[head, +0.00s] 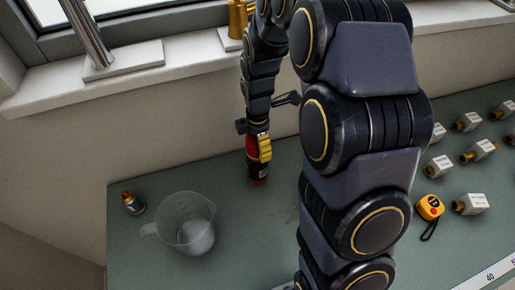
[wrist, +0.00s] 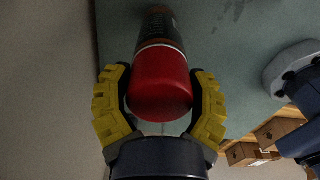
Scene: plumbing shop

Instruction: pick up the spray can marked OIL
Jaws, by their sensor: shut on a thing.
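A spray can with a red cap (wrist: 162,85) and a dark body (wrist: 160,28) is between the yellow fingers of my gripper (wrist: 160,105) in the wrist view. The fingers are closed around the cap from both sides. In the head view my gripper (head: 258,148) is over the back of the green bench, with the can's dark lower part (head: 258,171) showing below it. The can points downward, roughly upright. I cannot tell whether its base touches the bench. No OIL marking can be read from these views.
A yellow tape measure (head: 430,207) and several white-tagged brass fittings (head: 471,204) are at the right. The wall and windowsill (head: 150,75) are behind.

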